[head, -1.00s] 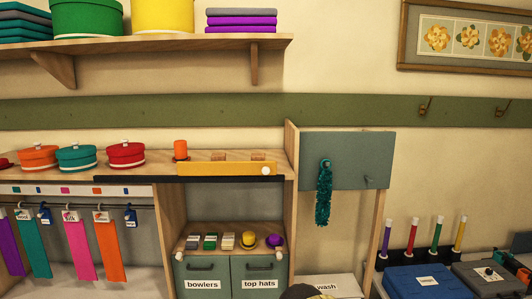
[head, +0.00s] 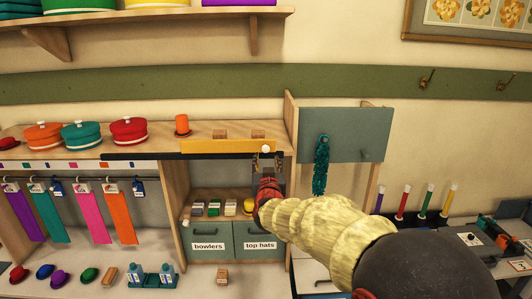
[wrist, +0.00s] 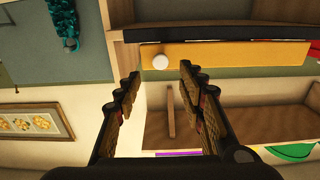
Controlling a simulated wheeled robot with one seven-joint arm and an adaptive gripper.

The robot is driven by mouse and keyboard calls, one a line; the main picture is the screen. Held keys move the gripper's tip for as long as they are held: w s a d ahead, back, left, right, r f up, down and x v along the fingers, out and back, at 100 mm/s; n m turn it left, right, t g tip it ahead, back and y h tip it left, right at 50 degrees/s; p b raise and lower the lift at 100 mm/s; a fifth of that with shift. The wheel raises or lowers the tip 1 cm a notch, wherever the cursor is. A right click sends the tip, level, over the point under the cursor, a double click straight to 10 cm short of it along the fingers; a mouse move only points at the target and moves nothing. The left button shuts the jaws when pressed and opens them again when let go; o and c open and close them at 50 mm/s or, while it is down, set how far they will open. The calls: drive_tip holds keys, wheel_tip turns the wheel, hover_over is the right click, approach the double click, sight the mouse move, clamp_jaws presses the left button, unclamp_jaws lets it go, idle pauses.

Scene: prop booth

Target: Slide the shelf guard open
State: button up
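The shelf guard (head: 225,146) is a yellow-orange bar along the front of the wooden shelf top. A white round knob (head: 266,149) sits at its right end. In the wrist view the guard (wrist: 230,54) runs across the upper part, and its knob (wrist: 160,62) shows just beyond and between my fingertips. My gripper (head: 267,160) is just below and in front of the knob in the head view. In the wrist view my gripper (wrist: 159,80) is open, with nothing between its fingers. I cannot tell whether either finger touches the knob.
A small orange hat (head: 182,125) and wooden blocks (head: 220,134) stand on the shelf top (head: 205,127). A dark rail (head: 140,156) runs left of the guard. A green-grey panel (head: 346,134) with a teal hanging strip (head: 320,165) is close on the right.

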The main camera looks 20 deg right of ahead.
sight(266, 150)
drive_tip(key=shift+p+x, duration=0.95)
drive_tip(key=shift+x, duration=2.9)
drive_tip(key=c, duration=0.3)
clamp_jaws()
